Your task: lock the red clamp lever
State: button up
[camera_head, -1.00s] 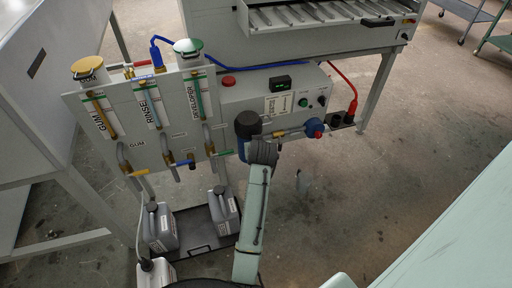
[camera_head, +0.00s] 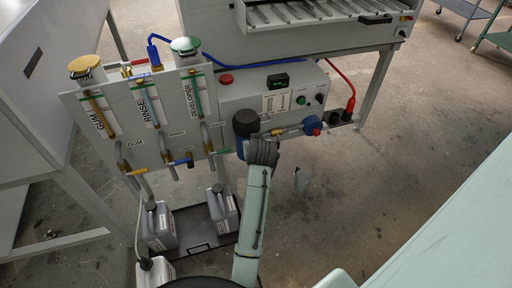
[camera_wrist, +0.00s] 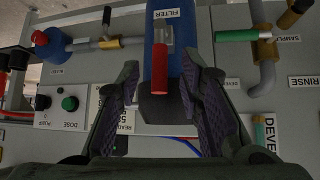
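The red clamp lever (camera_wrist: 160,68) is in the wrist view, in front of the blue filter housing (camera_wrist: 176,32) labelled FILTER. Its red grip hangs straight down in the picture from a grey metal end. My gripper (camera_wrist: 160,62) is open, one dark padded finger on each side of the red grip. Gaps show between the grip and both fingers; whether any contact exists out of sight I cannot tell. In the head view the filter's dark cap (camera_head: 246,122) shows beside my arm; the lever and my fingers are hidden there.
Grey jugs (camera_head: 222,208) stand in a black tray below.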

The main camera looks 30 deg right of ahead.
jog(key=v, duration=0.8)
jog(key=shift+s+r, duration=0.2)
jog(key=shift+a, duration=0.1)
